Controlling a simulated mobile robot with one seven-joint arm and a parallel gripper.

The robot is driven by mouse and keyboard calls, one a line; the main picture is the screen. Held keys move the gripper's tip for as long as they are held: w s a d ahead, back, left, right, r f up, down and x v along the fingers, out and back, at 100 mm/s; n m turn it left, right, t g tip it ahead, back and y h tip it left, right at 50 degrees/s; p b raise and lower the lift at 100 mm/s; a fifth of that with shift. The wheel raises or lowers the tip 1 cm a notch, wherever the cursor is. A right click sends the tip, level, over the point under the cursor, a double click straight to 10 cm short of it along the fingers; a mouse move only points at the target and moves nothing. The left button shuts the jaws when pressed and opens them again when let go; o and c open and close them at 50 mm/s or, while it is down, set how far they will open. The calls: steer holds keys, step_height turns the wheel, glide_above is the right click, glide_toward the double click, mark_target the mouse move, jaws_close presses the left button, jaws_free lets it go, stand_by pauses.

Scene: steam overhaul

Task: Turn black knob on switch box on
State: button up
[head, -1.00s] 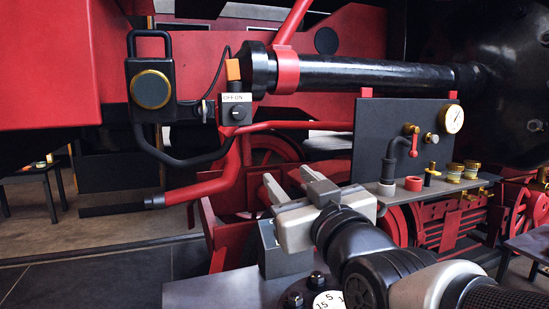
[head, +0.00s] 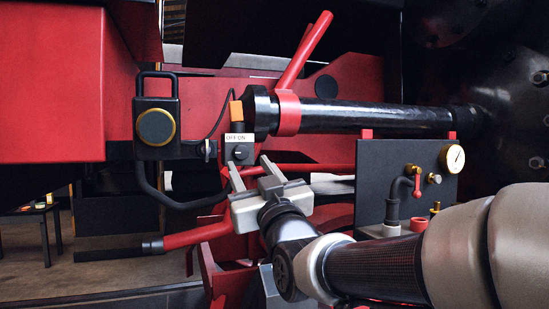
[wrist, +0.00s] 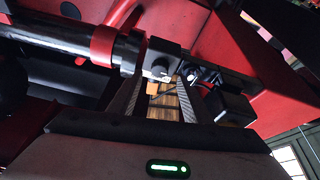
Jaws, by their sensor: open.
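The switch box (head: 230,155) is a small dark box under a white OFF-ON label (head: 239,137), below an orange block (head: 236,111). Its round black knob (head: 239,153) faces out. Which way the knob points is too small to tell. My gripper (head: 249,162) is open and empty, its two pale fingers just below and to the right of the knob in the head view. In the wrist view, which looks upside down, the switch box (wrist: 167,54) lies just beyond the fingertips of my gripper (wrist: 160,78). I see no clear contact with the knob.
A black pipe (head: 360,114) with a red collar (head: 288,113) runs to the right above. A black lamp (head: 156,127) with a cable hangs left of the box. A red pipe (head: 300,168) passes behind the fingers. A gauge panel (head: 385,165) stands at right.

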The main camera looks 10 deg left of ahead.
mark_target(242, 154)
steer(key=shift+x, duration=2.4)
steer(key=c, duration=1.1)
